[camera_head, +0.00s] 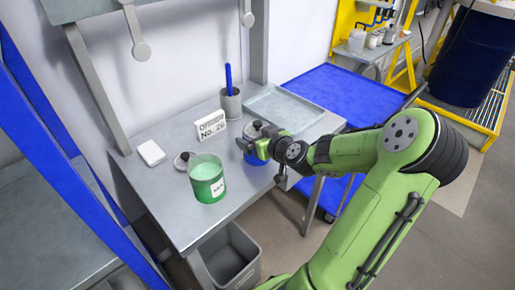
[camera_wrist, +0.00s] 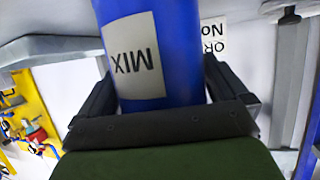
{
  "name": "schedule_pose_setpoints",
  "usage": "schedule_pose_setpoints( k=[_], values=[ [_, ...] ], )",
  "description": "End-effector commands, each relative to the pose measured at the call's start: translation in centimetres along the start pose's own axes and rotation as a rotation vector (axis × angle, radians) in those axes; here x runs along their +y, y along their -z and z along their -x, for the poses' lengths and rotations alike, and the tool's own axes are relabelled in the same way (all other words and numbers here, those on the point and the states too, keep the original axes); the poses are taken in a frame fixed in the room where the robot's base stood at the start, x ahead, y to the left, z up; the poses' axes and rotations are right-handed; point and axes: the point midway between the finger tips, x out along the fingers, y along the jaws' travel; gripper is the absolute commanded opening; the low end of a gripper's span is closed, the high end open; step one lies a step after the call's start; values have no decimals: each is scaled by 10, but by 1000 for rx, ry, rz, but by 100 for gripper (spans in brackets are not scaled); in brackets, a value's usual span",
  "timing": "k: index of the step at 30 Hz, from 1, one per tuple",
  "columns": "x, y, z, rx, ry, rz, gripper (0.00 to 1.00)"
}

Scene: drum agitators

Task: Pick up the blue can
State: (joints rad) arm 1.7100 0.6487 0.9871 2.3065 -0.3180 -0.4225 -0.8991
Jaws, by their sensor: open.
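The blue can (camera_head: 253,158) stands on the grey metal table, partly hidden behind my gripper in the head view. In the wrist view the blue can (camera_wrist: 185,65) fills the middle, with a white "MIX" label that appears upside down. My gripper (camera_head: 258,143) is at the can. In the wrist view its two dark fingers (camera_wrist: 162,95) stand on either side of the can, open around it. I cannot tell whether either finger touches the can.
A green can (camera_head: 207,180) stands left of the blue can on the table (camera_head: 190,225). Behind are an "Operator No." sign (camera_head: 211,125), a grey cup with a blue stick (camera_head: 231,103) and a shallow grey tray (camera_head: 284,106). A white block (camera_head: 151,153) lies left.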

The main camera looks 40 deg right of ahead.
Motion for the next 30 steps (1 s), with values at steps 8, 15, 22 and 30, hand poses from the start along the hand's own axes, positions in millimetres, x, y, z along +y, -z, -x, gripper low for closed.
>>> schedule_pose_setpoints(
  k=[8,15,22,30],
  values=[
    [0,0,-5,0,-1,0,97],
    [0,0,-5,0,-1,0,60],
    [0,1,-5,3,0,0,44],
    [1,34,9,4,-5,7,44]
  ],
)
